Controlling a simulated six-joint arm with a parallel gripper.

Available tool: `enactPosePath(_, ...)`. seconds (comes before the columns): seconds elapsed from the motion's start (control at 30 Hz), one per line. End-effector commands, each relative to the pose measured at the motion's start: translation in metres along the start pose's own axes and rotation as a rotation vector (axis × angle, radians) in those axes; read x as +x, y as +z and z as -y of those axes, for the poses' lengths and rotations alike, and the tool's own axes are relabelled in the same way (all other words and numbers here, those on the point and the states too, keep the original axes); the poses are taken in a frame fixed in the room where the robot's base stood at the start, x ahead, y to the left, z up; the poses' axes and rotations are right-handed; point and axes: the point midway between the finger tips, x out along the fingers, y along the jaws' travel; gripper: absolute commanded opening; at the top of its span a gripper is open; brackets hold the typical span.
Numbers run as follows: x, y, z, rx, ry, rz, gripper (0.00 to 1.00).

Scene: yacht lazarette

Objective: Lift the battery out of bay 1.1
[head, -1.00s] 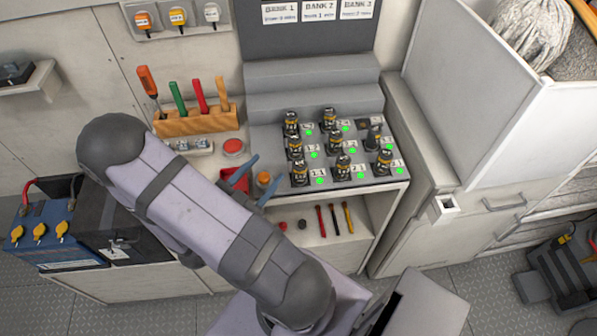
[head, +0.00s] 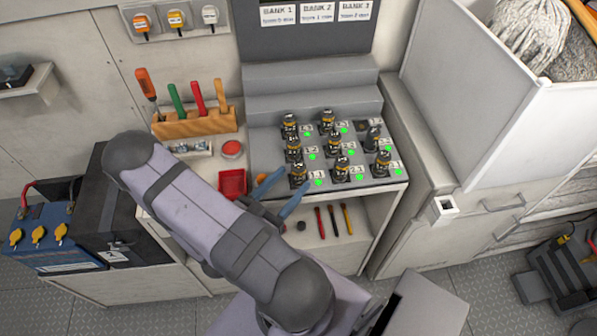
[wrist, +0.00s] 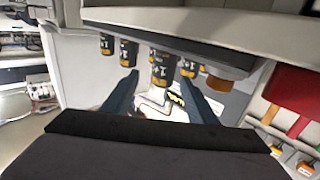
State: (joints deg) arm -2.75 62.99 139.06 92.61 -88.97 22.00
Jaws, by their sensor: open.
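The bay 1.1 battery (head: 298,178), a dark cylinder with a yellow band, stands upright at the front left corner of the grey stepped rack (head: 318,103). A green lamp and a 1.1 label are beside it. My gripper (head: 296,179) is open, its two blue fingers pointing at this battery from the front left. Whether they touch it cannot be told. In the wrist view, a battery (wrist: 160,69) shows between and beyond the finger tips, with others around it.
Several similar batteries (head: 333,146) stand close behind and to the right. A red tray (head: 232,183), a red button (head: 232,148) and a wooden tool block (head: 197,123) are to the left. Tools (head: 333,220) lie on the shelf below.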

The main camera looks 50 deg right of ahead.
Motion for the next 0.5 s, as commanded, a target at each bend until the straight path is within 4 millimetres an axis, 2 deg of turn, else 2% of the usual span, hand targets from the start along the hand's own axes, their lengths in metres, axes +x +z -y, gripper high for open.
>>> enactPosePath(0.27,0.007,-0.002,0.001,0.0,0.003,0.0,0.53)
enactPosePath(0.5,0.031,-0.004,0.005,0.0,0.005,0.0,0.53)
